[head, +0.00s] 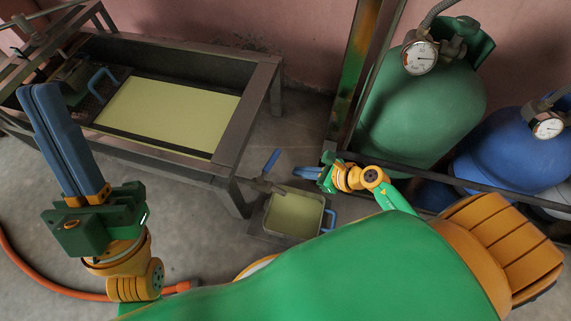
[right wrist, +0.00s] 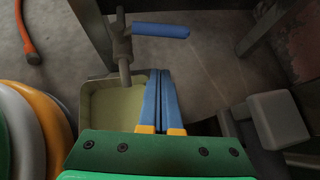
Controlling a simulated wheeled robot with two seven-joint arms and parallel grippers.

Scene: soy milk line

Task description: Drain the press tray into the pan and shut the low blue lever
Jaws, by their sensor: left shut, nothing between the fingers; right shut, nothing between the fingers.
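The press tray (head: 226,153) is a dark metal trough on a frame, with a flat pale yellow-green surface inside. The low blue lever (head: 271,160) sits on the drain pipe at its near corner; in the right wrist view the lever (right wrist: 160,30) points right, across the pipe (right wrist: 123,65). The pan (head: 268,229) stands below the spout and holds yellow-green liquid; it also shows in the right wrist view (right wrist: 88,100). I cannot make out a stream. My right gripper (head: 300,172) is shut and empty beside the lever, apart from it. My left gripper (head: 38,90) is shut and empty, raised before the press.
A green cylinder (head: 420,105) and a blue cylinder (head: 510,150) stand at the right behind a metal rail (head: 450,180). An orange hose (head: 60,288) lies on the floor at the left. Blue handles (head: 102,80) stand at the tray's left end.

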